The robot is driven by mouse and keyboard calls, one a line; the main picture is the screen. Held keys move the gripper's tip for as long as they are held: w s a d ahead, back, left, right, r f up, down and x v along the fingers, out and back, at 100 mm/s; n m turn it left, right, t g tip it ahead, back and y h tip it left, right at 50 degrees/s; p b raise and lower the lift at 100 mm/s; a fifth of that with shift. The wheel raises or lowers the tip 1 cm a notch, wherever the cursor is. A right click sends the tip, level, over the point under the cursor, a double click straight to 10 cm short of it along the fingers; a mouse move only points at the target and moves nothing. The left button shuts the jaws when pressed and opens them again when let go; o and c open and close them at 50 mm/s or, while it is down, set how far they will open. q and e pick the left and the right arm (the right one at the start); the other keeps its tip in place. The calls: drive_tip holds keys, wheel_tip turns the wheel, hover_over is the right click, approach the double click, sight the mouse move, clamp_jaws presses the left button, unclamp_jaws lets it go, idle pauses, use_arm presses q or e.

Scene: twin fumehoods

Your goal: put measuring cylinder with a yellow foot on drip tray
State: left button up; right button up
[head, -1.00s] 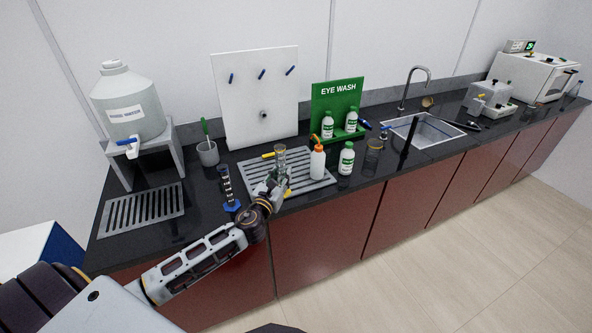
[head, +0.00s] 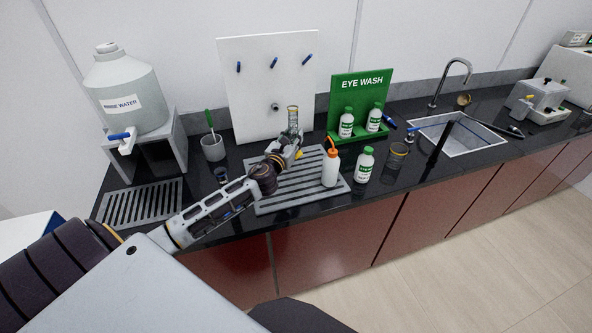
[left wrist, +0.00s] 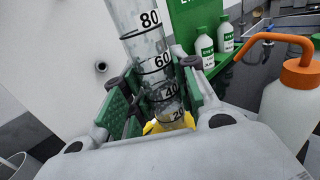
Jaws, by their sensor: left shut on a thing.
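The measuring cylinder (head: 293,116) with a yellow foot is upright in my left gripper (head: 293,137), above the back of the ribbed grey tray in the middle of the counter. In the left wrist view the clear cylinder (left wrist: 146,45) stands between the green finger pads, with its yellow foot (left wrist: 168,124) below them. My left gripper is shut on it. A dark slotted drip tray (head: 143,204) lies at the left, in front of the rinse water stand, with its surface bare. My right gripper is not in view.
The ribbed tray (head: 318,198) holds an orange-capped wash bottle (head: 331,168). A blue-footed cylinder (head: 222,174) is partly hidden by my left arm. A grey cup with a green brush (head: 212,149) and the rinse water tank (head: 124,89) stand left. A white peg board (head: 250,85) rises behind.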

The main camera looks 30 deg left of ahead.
use_arm(q)
drive_tip(key=shift+r, duration=0.1)
drive_tip(key=shift+f, duration=0.65)
wheel_tip(320, 180, down, 3)
drive_tip(key=shift+r+b, duration=0.1)
drive_tip(key=shift+b, duration=0.35)
drive_tip(key=shift+f, duration=0.9)
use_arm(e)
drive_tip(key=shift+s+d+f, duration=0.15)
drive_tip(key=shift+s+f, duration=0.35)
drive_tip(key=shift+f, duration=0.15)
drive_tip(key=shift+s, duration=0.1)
use_arm(q)
drive_tip(key=shift+f+b, duration=0.85)
drive_tip(key=shift+f, duration=1.3)
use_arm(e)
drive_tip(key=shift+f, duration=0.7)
use_arm(q)
drive_tip(key=shift+f, duration=0.1)
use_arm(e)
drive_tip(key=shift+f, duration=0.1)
